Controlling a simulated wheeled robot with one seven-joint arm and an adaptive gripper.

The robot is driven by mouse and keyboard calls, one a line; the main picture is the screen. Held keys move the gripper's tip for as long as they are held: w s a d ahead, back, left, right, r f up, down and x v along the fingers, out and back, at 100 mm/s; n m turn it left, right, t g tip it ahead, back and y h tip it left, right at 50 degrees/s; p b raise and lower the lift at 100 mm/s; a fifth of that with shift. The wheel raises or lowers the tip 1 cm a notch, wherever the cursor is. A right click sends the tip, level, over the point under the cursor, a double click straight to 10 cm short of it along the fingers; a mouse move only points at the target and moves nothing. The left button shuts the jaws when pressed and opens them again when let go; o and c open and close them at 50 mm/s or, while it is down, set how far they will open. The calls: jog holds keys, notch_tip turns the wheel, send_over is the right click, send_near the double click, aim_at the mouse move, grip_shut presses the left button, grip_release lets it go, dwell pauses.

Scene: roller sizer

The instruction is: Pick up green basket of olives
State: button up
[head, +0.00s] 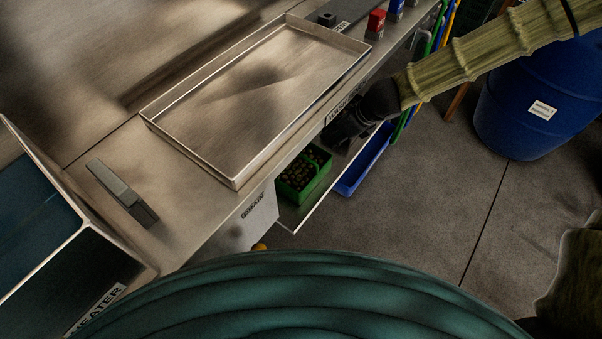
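The green basket (304,174) holds several dark olives and sits on a low shelf (288,216) under the steel counter's edge. The counter hides part of its far side. My gripper (345,130) is a dark shape at the end of my arm, just up and right of the basket, beside the counter edge. It looks apart from the basket, though the depth is hard to judge. Its fingers are dark and partly hidden, so I cannot see whether they are open or shut.
A blue tray (362,160) lies right of the basket. A shallow steel tray (260,95) rests on the counter (180,190) above, with a grey block (122,192) to its left. A blue barrel (535,105) stands on the right. The floor (420,215) between is clear.

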aim_at(320, 148)
jog(key=shift+b+x, duration=0.55)
jog(key=shift+x, duration=4.1)
jog(key=shift+s, duration=0.1)
grip_shut()
jog(key=shift+r, duration=0.1)
